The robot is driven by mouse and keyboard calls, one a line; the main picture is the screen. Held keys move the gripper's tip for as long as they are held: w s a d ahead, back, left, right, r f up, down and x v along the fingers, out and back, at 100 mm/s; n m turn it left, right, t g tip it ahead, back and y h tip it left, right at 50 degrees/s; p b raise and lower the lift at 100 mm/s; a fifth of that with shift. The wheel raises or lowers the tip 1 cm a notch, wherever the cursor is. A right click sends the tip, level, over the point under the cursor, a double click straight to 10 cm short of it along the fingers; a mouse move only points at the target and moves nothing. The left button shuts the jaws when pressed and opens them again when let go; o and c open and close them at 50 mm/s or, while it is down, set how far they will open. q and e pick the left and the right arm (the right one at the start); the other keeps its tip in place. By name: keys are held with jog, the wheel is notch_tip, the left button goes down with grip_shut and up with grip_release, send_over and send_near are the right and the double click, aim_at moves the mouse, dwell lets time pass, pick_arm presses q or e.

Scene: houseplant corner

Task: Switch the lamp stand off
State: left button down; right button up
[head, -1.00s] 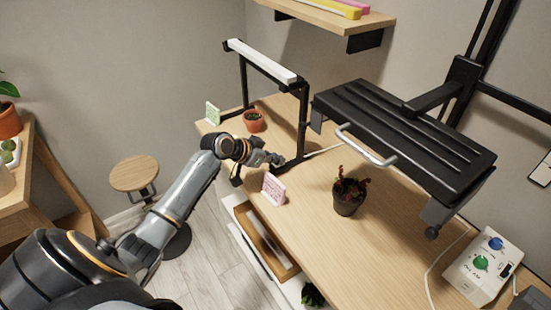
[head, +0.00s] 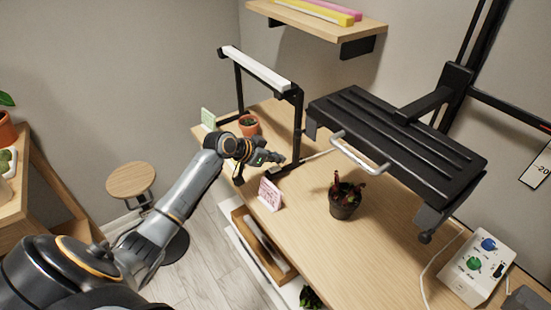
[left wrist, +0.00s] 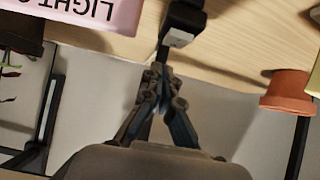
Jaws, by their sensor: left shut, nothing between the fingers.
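The lamp stand is a black frame with a white bar on top (head: 257,68), standing at the desk's far left end. My left gripper (head: 281,158) is by the foot of its nearer leg. In the left wrist view the fingers (left wrist: 161,72) are shut and empty. Their tips are at or very near a black block with a pale grey end (left wrist: 179,38); I cannot tell if they touch it. I cannot make out the switch position or whether the bar is lit. A pink sign (head: 269,195), reading "LIGHT" (left wrist: 85,12), stands near the gripper. My right gripper is out of view.
A terracotta pot (head: 248,126) and a green sign (head: 208,118) stand near the lamp. A dark pot (head: 344,205) is right of the pink sign. A black slatted panel with a handle (head: 385,135) overhangs the desk. A white control box (head: 478,268) sits far right.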

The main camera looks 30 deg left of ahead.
aim_at(277, 168)
pick_arm(q)
notch_tip(277, 168, up, 4)
jog(key=shift+f+p, duration=0.2)
jog(key=shift+p, duration=0.8)
jog(key=w+r+b+v, duration=0.1)
jog(key=v, duration=0.8)
jog(key=shift+r+b, duration=0.15)
jog(key=shift+b, duration=0.25)
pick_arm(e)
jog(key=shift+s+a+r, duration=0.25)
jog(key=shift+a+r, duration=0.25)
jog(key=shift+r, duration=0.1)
pick_arm(q)
jog(key=shift+d, duration=0.15)
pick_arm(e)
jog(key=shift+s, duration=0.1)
